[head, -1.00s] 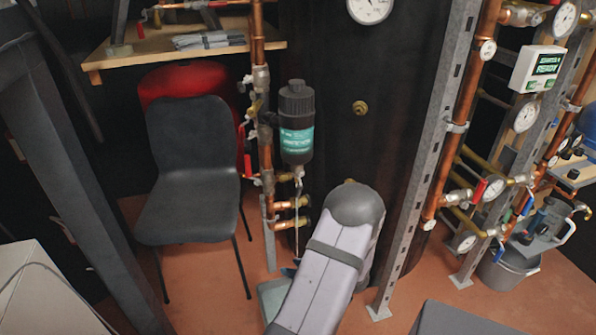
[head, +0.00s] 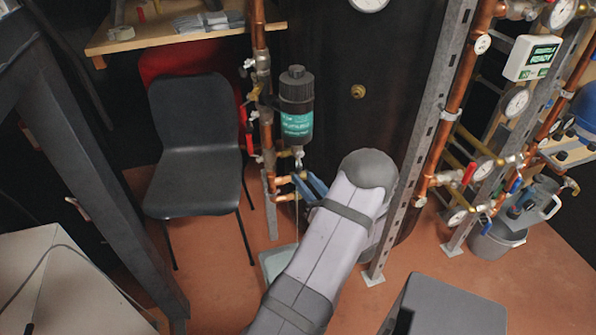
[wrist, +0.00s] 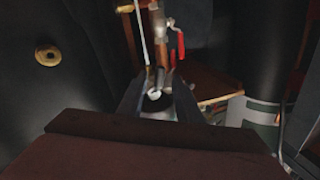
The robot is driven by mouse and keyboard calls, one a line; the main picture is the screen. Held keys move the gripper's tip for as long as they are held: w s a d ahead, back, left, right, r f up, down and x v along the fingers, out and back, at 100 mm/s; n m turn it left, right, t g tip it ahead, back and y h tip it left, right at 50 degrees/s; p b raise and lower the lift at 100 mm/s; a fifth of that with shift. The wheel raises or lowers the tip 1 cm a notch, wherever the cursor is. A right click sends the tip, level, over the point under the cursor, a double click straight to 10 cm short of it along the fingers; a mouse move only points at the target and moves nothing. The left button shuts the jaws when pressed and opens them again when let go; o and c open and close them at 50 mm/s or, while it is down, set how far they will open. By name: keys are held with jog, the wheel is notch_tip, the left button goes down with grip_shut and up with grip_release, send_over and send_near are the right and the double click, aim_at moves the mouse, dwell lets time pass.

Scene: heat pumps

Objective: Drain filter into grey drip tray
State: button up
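The filter (head: 297,108) is a dark upright canister with a teal label, on the copper pipework at the centre of the head view. A small metal drain fitting (head: 298,153) sits under it. A thin pale line, stream or cord I cannot tell, runs down from there toward the grey drip tray (head: 272,262), which stands on the floor partly hidden by my arm. My gripper (head: 311,187), with blue fingers, is below and just right of the fitting, apart from the filter. Its fingers look spread in the wrist view (wrist: 157,98); nothing is clearly held.
A red-handled valve (wrist: 180,45) shows in the wrist view. Copper pipes and brass stubs stand left of my gripper, with a large dark tank (head: 370,130) behind. A chair (head: 195,150) is to the left. A steel upright (head: 425,130) and gauges are to the right.

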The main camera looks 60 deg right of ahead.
aim_at(298, 172)
jog(key=shift+x, duration=2.5)
grip_shut()
